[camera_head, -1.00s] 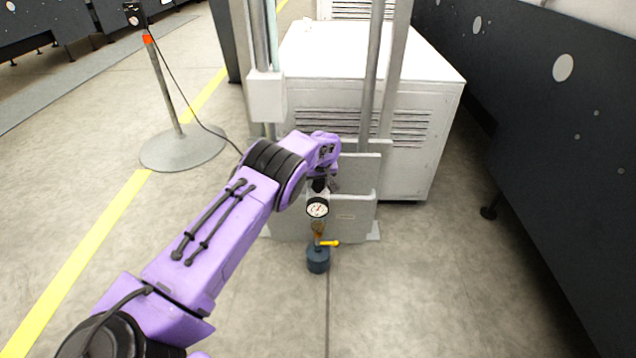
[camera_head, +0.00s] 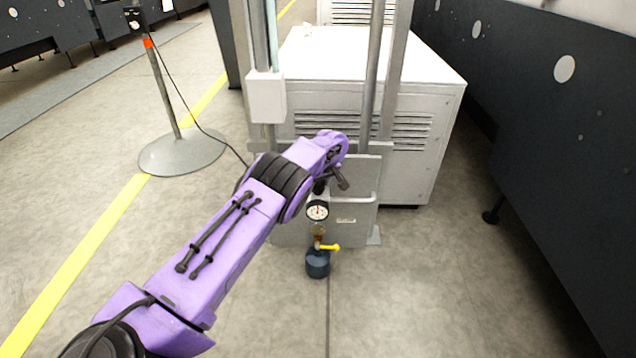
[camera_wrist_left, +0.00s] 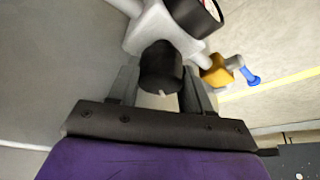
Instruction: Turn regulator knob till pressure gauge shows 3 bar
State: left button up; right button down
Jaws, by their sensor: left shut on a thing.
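The pressure gauge (camera_head: 317,211) is a small white dial with a black rim on the grey panel. Its needle is too small to read. The black regulator knob (camera_head: 319,187) is just above it, partly hidden by my wrist. In the left wrist view the knob (camera_wrist_left: 160,68) sits between the two fingers of my left gripper (camera_wrist_left: 161,88), which is shut on it. The grey regulator body (camera_wrist_left: 160,28) is beyond the knob. The gauge's black side (camera_wrist_left: 196,16) shows at the top edge, its face mostly out of view. My right gripper is not in view.
Metal posts (camera_head: 373,80) and a white cabinet (camera_head: 415,130) stand behind. A stand (camera_head: 182,151) with a cable is at left, a dark machine (camera_head: 560,150) at right. The front floor is clear.

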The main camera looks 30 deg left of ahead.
pick_arm(q)
jog(key=o, duration=0.8)
jog(key=shift+c, duration=0.2)
jog(key=shift+r, duration=0.1)
